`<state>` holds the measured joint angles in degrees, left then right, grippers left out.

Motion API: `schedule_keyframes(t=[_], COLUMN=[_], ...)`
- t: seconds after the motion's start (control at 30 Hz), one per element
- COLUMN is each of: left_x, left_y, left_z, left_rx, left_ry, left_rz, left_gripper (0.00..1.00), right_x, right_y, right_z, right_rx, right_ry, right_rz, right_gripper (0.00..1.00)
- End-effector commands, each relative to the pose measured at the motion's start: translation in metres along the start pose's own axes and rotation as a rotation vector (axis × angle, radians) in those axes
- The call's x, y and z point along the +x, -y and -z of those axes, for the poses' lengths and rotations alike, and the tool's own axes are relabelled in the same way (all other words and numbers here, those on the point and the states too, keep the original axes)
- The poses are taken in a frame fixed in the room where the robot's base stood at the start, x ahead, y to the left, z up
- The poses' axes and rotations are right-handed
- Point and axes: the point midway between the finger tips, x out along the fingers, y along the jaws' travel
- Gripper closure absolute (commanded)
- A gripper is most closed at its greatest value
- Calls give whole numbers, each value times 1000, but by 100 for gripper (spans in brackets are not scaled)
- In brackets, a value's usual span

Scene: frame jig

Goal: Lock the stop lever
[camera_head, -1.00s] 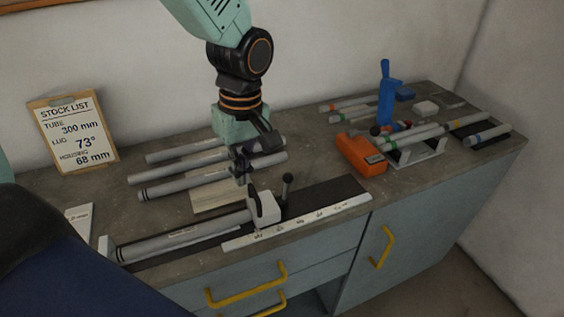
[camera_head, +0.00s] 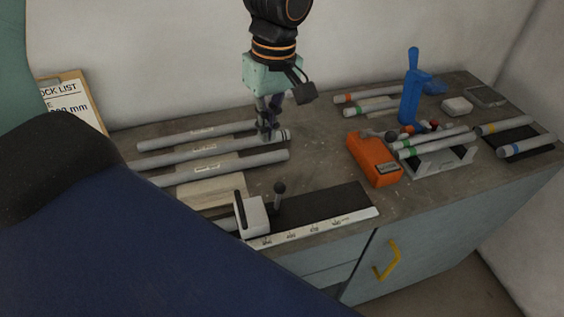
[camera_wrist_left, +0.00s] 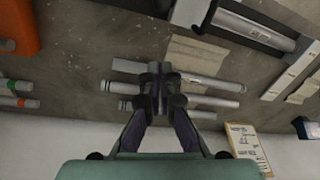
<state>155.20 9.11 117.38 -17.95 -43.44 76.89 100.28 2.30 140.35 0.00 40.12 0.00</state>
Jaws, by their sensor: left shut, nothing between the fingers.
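The stop lever (camera_head: 279,188) is a short dark rod with a round black knob, standing about upright beside the pale stop block (camera_head: 251,214) on the jig. The jig's dark bed (camera_head: 335,203) runs right from it, with a white scale (camera_head: 318,228) along the front edge. The jig's left part is hidden in the head view. My left gripper (camera_head: 267,135) is shut and empty, pointing down near the right end of the back tubes, behind and above the lever. In the wrist view its fingers (camera_wrist_left: 160,88) are together in front of the loose tubes. My right gripper is not in view.
Loose grey tubes (camera_head: 215,160) lie behind the jig. To the right are an orange device (camera_head: 373,160), a blue upright tool (camera_head: 411,95) and a rack (camera_head: 437,160) with colour-banded tubes. A stock list clipboard (camera_head: 68,100) leans at the wall. Bench between gripper and orange device is clear.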

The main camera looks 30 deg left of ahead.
Motion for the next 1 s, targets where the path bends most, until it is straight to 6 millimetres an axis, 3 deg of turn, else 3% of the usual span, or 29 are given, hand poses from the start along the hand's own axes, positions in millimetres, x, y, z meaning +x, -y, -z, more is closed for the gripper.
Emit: schedule_keyframes(t=[0.23,0.67,1.0], left_x=[21,102,89], left_y=[6,7,3], left_z=[-3,-3,-31], left_rx=[0,1,1], left_ry=[3,4,-1], left_rz=[4,5,1], left_gripper=[100,100,100], right_x=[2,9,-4], right_y=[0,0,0], right_z=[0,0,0], right_rx=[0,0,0], right_ry=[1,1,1], right_rz=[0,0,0], right_gripper=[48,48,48])
